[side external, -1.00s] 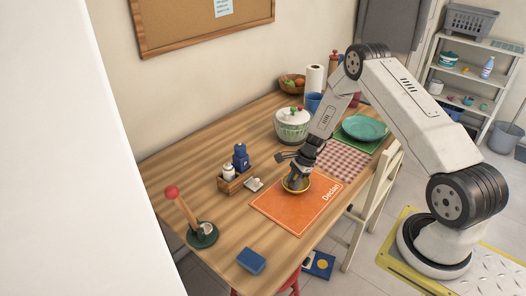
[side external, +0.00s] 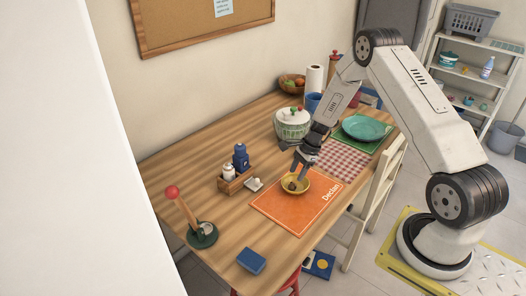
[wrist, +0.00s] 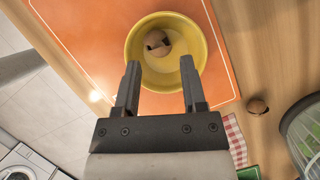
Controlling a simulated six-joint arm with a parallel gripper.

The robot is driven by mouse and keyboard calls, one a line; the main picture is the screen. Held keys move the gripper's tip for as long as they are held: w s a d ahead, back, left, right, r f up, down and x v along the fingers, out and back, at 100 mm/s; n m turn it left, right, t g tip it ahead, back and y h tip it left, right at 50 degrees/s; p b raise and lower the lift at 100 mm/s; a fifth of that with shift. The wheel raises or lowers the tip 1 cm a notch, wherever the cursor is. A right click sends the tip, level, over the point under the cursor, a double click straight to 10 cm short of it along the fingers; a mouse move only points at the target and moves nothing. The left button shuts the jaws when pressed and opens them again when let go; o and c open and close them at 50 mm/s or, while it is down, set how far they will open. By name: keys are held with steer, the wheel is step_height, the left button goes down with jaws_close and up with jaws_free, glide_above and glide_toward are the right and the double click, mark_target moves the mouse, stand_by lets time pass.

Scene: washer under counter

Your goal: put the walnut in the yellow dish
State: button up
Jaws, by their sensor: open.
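The yellow dish (side external: 306,189) stands on the orange placemat. It also shows in the wrist view (wrist: 192,40). A round brown thing that looks like the walnut (wrist: 157,42) lies inside the dish, towards its far wall in the wrist view. It shows small and dark in the side view (side external: 291,185). My gripper (side external: 299,173) is open just above the dish. Its two fingers in the wrist view (wrist: 160,80) are apart, with nothing between them, and reach over the dish's near rim. The walnut is clear of both fingertips.
A small brown round object (wrist: 257,106) lies on the bare wood beside the placemat (side external: 283,212).

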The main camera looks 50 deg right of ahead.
steer(key=v, duration=0.8)
steer(key=shift+r, duration=0.3)
steer(key=s+a+r+n+h, duration=0.2)
steer(key=s+a+r+n, duration=0.3)
steer(key=a+n, duration=0.5)
steer(key=s+a+r+n+h, duration=0.2)
steer(key=s+a+r+n, duration=0.4)
steer(key=a+n, duration=0.5)
steer(key=shift+s+a+r+n+t, duration=0.2)
steer(key=shift+s+n+t, duration=0.2)
steer(key=shift+s+n, duration=0.5)
